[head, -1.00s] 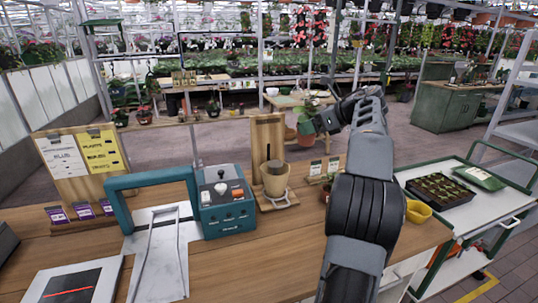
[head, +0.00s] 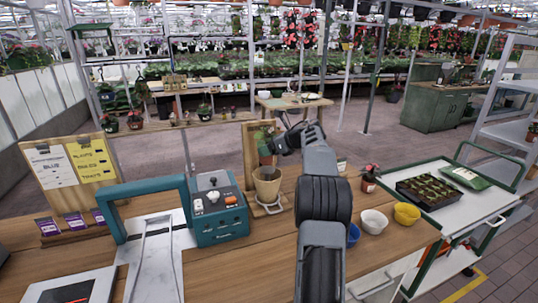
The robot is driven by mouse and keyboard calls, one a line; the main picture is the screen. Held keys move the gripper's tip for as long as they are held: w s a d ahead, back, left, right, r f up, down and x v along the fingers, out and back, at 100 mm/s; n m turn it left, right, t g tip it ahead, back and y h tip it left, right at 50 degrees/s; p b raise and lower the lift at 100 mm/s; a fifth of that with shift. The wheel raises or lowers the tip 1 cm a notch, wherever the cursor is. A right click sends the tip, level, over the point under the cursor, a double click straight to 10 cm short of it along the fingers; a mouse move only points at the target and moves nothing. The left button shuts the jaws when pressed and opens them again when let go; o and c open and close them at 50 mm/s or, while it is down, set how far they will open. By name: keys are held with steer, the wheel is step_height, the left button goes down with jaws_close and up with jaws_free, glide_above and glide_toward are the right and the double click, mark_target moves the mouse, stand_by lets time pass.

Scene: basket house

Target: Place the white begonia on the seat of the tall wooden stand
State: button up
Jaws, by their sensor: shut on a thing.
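My gripper (head: 278,143) is at the middle of the head view, at the end of my raised arm, above the back of the workbench. It is shut on a small potted plant (head: 264,136) with green leaves and a reddish pot. No white flowers show on it, so I cannot tell for sure that it is the white begonia. The held plant appears in front of a tall wooden upright (head: 249,150); I cannot tell whether they touch. A tan pot (head: 267,184) sits on the upright's low base, partly overlapping the held pot in view. I cannot clearly make out a stand seat.
A teal control box (head: 217,217) stands left of the tan pot. White (head: 374,221), yellow (head: 407,213) and blue (head: 353,234) bowls lie right of my arm. A red-flowered plant (head: 370,179) stands behind them. A cart (head: 452,213) holds a seedling tray. Open floor lies beyond the bench.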

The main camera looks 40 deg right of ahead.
steer(key=shift+f, duration=1.5)
steer(key=shift+f, duration=0.15)
steer(key=o, duration=1)
